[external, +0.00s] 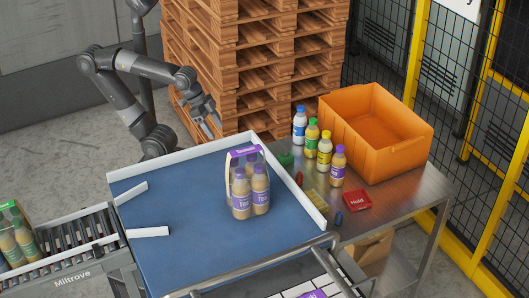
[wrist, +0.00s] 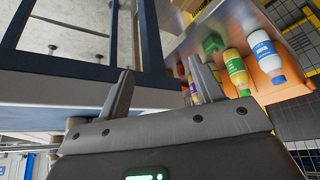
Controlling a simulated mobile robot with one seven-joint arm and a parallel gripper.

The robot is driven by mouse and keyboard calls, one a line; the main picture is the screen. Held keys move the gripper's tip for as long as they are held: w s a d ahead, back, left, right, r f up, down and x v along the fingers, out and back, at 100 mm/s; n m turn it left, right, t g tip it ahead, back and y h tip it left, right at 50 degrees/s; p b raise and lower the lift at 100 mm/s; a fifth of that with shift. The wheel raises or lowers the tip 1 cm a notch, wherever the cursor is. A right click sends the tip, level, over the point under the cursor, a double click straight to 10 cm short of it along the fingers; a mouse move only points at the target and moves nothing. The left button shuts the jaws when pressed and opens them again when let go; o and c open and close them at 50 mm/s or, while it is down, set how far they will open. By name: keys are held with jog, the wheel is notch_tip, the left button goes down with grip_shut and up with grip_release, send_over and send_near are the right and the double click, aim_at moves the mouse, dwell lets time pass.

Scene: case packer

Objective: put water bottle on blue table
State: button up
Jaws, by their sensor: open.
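The water bottle (external: 299,125), white and blue with a blue cap, stands upright at the back left end of a row of bottles on the metal table. It also shows at the right of the wrist view (wrist: 264,50). The blue table (external: 175,215) has a white raised rim and fills the middle of the external view. My gripper (external: 210,121) is open and empty, above and behind the blue table's back edge, left of the water bottle and apart from it. Its two fingers show in the wrist view (wrist: 159,70).
Green, yellow and purple-capped bottles (external: 324,152) stand beside the water bottle. An orange crate (external: 400,145) is behind them on the metal table (external: 405,192). A bottle pack (external: 250,190) stands on the blue table. Pallets (external: 245,60) rise close behind my arm.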

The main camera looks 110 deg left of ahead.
aim_at(307, 124)
notch_tip(307, 124, up, 4)
jog(key=w+a+r+n+t+y, duration=0.1)
jog(key=w+a+t+y, duration=0.3)
jog(key=w+a, duration=0.7)
jog(key=w+a+n+t+y, duration=0.15)
jog(key=w+a+t, duration=0.45)
jog(key=a, duration=0.9)
notch_tip(307, 124, down, 18)
jog(key=a+m+t+h, duration=0.1)
jog(key=t+h, duration=0.1)
jog(key=h, duration=0.2)
jog(key=w, duration=0.3)
jog(key=w+a, duration=0.1)
jog(key=w, duration=0.6)
jog(key=shift+a, duration=0.25)
